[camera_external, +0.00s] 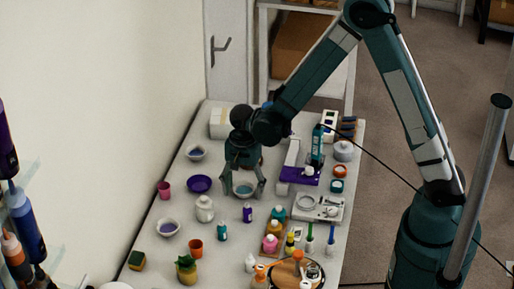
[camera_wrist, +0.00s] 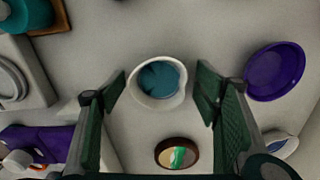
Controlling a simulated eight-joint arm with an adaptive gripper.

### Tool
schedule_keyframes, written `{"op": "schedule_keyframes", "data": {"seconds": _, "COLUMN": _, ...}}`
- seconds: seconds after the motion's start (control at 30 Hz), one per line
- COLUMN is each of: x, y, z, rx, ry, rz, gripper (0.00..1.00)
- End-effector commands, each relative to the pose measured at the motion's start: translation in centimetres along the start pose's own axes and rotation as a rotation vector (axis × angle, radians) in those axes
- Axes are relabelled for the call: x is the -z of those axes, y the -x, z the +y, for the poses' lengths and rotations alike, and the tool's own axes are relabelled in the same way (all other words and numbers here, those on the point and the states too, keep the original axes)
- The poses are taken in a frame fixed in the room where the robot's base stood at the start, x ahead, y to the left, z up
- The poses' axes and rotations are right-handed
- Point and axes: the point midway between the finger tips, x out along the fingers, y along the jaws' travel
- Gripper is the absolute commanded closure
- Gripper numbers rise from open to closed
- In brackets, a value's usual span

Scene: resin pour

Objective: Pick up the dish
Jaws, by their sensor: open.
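A small white dish with a teal inside (camera_wrist: 158,84) sits on the table between my gripper's fingers in the wrist view, and also shows in the external view (camera_external: 243,189). My gripper (camera_wrist: 161,90) is open and empty, pointing down over this dish. Its fingers (camera_external: 244,191) stand on either side of the dish; whether they touch it I cannot tell. A shallow purple dish (camera_external: 200,184) lies left of the gripper, and is at the right of the wrist view (camera_wrist: 275,71).
White bowls (camera_external: 196,153) (camera_external: 168,227) stand along the left side. A white jar (camera_external: 205,208), a purple bottle (camera_external: 247,213) and a teal bottle (camera_external: 222,232) stand in front. A white tray (camera_external: 318,207) is right. A round brown-rimmed piece (camera_wrist: 176,153) lies near the dish.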

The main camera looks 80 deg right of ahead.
Motion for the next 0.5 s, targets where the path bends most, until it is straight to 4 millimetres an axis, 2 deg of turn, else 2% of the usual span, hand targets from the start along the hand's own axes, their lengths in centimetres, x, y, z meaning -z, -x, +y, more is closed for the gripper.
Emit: {"op": "schedule_keyframes", "data": {"seconds": 0.5, "x": -0.01, "y": 0.01, "z": 0.03, "rx": 0.000, "ry": 0.000, "rz": 0.000, "gripper": 0.39}}
